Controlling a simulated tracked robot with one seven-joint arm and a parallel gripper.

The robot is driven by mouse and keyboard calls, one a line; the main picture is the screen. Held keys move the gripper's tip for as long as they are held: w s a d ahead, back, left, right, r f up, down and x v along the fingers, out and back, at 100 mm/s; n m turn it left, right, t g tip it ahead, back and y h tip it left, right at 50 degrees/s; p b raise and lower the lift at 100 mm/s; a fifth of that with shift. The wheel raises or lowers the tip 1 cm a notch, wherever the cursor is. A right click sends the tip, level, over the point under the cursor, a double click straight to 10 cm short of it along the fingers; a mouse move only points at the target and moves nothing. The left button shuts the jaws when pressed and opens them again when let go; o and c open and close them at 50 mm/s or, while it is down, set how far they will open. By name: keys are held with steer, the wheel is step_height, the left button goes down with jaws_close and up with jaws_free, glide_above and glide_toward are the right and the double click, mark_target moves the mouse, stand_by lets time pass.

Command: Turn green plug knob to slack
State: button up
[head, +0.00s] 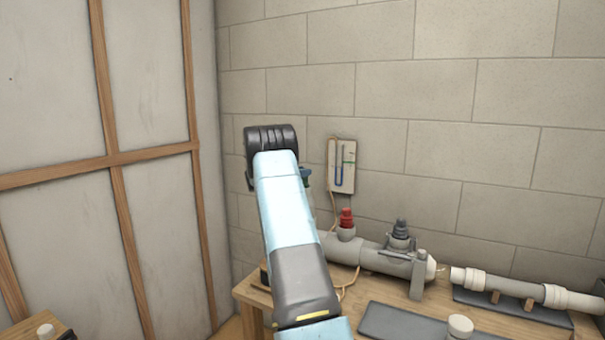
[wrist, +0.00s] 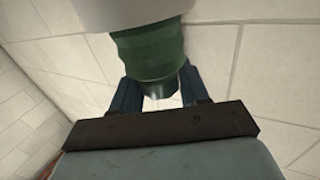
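The green plug (wrist: 150,52) fills the top middle of the wrist view, below a pale pipe end (wrist: 120,12). Its narrower dark lower part points toward my gripper. My gripper (wrist: 160,92) has its two blue fingers apart, one on each side of this lower part. The fingertips are partly hidden behind the plug, and I cannot tell whether they press on it. In the head view my own arm hides the green plug and most of the gripper; only a small dark blue part shows beside the arm.
A wooden bench (head: 365,294) carries a grey pipe (head: 380,258) with a red knob (head: 346,217) and a grey knob (head: 401,228). A gauge board (head: 341,165) hangs on the block wall behind. A wood-framed panel stands left.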

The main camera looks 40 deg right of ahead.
steer(key=c, duration=0.4)
steer(key=shift+w, duration=0.15)
steer(key=shift+c, duration=0.3)
steer(key=shift+c, duration=0.3)
steer(key=shift+n+t, duration=0.8)
steer(key=shift+t, duration=0.4)
steer(key=o, duration=1)
